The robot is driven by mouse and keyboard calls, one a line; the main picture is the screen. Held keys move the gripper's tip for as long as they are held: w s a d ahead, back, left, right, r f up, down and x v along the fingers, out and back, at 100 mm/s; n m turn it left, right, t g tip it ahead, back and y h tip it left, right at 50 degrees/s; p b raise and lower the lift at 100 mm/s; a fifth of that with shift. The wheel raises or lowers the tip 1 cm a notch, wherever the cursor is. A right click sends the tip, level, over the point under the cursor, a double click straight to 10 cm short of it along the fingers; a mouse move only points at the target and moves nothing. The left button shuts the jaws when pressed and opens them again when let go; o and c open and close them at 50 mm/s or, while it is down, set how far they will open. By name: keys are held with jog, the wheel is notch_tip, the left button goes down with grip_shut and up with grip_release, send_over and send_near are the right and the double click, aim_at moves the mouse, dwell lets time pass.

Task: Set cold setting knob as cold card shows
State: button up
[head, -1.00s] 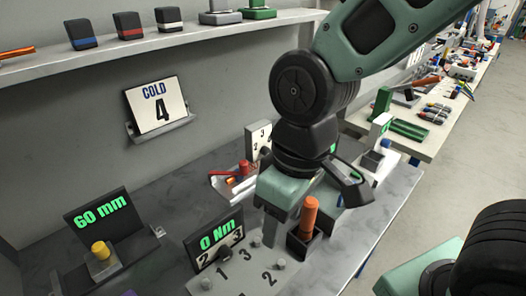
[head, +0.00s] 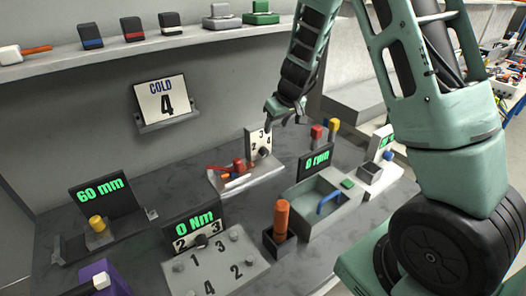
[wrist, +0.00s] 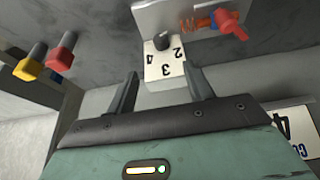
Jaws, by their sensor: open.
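The cold card (head: 167,102) stands on a small wall ledge and reads COLD 4. A white dial plate (head: 252,141) with a dark knob (head: 263,153) stands upright at the back of the bench. In the wrist view the plate (wrist: 165,67) shows 2, 3 and 4 around the knob (wrist: 162,41). I cannot tell where the knob points. No "cold" label is readable on the plate. My gripper (head: 284,111) is open and empty, above and slightly right of the plate. In the wrist view its fingers (wrist: 163,88) are spread, apart from the knob.
A tray (head: 245,180) with red, orange and blue parts is in front of the plate. A 0 Nm box (head: 214,262) with another knob, a cup with an orange handle (head: 282,217) and a grey-green bin (head: 318,205) stand nearer. A shelf (head: 120,60) runs above.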

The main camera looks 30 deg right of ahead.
aim_at(266, 150)
jog(key=x, duration=1.5)
jog(key=shift+s+b, duration=0.15)
jog(key=shift+b, duration=0.2)
jog(key=c, duration=1)
